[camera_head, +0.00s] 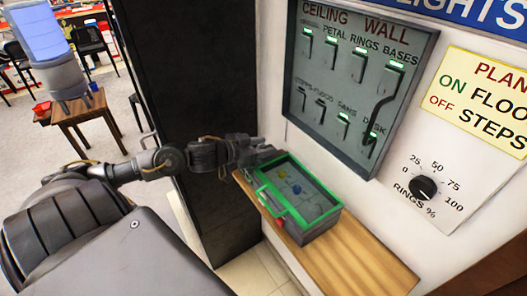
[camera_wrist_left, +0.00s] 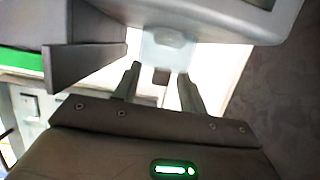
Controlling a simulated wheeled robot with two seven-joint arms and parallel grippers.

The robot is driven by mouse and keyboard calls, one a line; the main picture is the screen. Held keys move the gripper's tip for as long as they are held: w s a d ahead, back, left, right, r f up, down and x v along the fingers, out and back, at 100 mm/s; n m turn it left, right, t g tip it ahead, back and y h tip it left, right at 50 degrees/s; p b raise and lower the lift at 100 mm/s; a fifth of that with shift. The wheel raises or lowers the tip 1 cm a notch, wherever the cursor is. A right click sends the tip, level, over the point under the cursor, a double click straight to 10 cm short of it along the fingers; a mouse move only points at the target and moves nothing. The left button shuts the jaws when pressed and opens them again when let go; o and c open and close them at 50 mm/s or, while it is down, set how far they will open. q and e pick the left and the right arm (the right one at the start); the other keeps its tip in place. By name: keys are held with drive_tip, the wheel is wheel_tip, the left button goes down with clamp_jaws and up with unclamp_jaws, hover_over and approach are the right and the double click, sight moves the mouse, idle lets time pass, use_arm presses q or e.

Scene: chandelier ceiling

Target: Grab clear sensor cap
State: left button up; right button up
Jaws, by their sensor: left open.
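My left gripper (camera_head: 262,153) is at the far left end of the wooden shelf, just beyond the green-rimmed case (camera_head: 331,211). In the left wrist view its two fingers (camera_wrist_left: 160,78) are apart. A pale, see-through block (camera_wrist_left: 168,48) shows just beyond the fingertips; it may be the clear sensor cap, but I cannot tell for sure. I cannot tell whether the fingers touch it. The cap cannot be made out in the head view, where the gripper covers that spot. My right gripper is not in view.
The case holds small yellow (camera_head: 282,173) and blue (camera_head: 297,189) pieces and stands on the wooden shelf (camera_head: 352,262) against the wall. A switch panel (camera_head: 322,92) and a dial (camera_head: 423,188) are above. A dark pillar (camera_head: 190,75) stands close behind my left arm.

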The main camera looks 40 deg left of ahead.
use_arm(q)
drive_tip(key=shift+w, duration=0.15)
drive_tip(key=shift+c, duration=0.3)
clamp_jaws()
